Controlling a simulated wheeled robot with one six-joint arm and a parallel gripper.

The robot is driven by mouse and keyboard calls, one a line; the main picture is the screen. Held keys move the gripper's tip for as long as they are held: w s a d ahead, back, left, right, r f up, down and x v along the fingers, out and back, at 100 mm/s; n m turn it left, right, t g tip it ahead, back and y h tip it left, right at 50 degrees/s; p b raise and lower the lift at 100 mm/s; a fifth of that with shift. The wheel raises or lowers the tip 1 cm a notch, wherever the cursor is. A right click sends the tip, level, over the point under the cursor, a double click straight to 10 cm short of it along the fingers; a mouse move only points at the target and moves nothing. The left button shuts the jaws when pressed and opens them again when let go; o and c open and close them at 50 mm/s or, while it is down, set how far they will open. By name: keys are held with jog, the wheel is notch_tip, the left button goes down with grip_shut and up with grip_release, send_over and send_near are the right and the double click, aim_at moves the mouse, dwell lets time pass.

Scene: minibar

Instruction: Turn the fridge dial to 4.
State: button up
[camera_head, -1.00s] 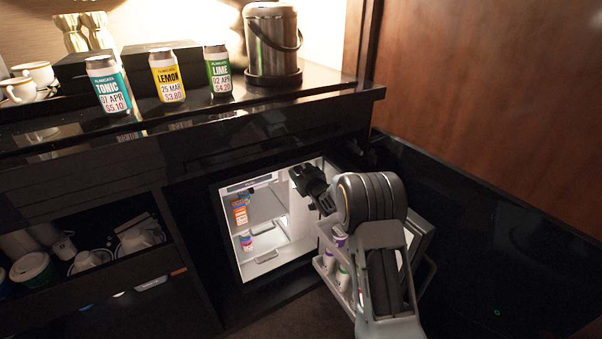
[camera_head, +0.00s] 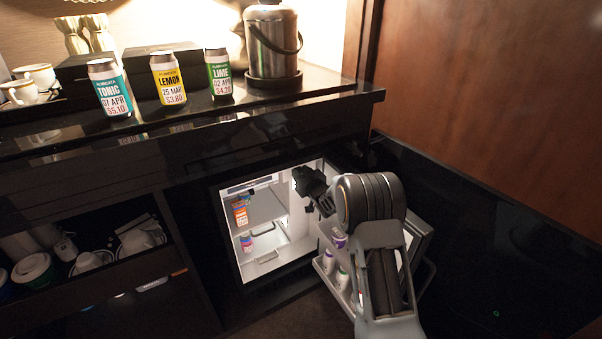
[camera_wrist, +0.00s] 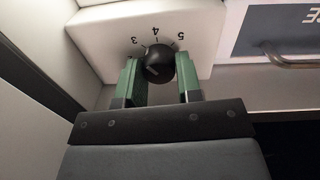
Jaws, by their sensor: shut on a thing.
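The fridge dial (camera_wrist: 160,66) is a round black knob on a white housing in the wrist view. The upside-down numbers 3, 4 and 5 are printed along its far side. A small pale mark shows on the knob's lower left; I cannot tell for sure which number it indicates. My gripper (camera_wrist: 158,73) has its green fingers on either side of the knob and is shut on it. In the head view my gripper (camera_head: 307,181) is at the upper right inside the open fridge (camera_head: 232,226), and it hides the dial.
The open fridge door with its shelf of bottles (camera_head: 328,262) stands beside my arm. A metal rail (camera_wrist: 290,63) and a labelled panel lie right of the dial in the wrist view.

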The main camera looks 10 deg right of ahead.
jog(key=m+p, duration=0.1)
jog(key=m, duration=0.2)
jog(key=shift+d+r, duration=0.1)
jog(key=shift+r, duration=0.05)
jog(key=shift+m+p, duration=0.95)
jog(key=shift+m, duration=1.05)
jog(key=o, duration=0.9)
jog(key=shift+o, duration=0.2)
jog(key=p+v, duration=0.3)
jog(key=v, duration=1)
jog(key=shift+s+d, duration=0.2)
jog(key=shift+s, duration=0.15)
jog(key=shift+r, duration=0.1)
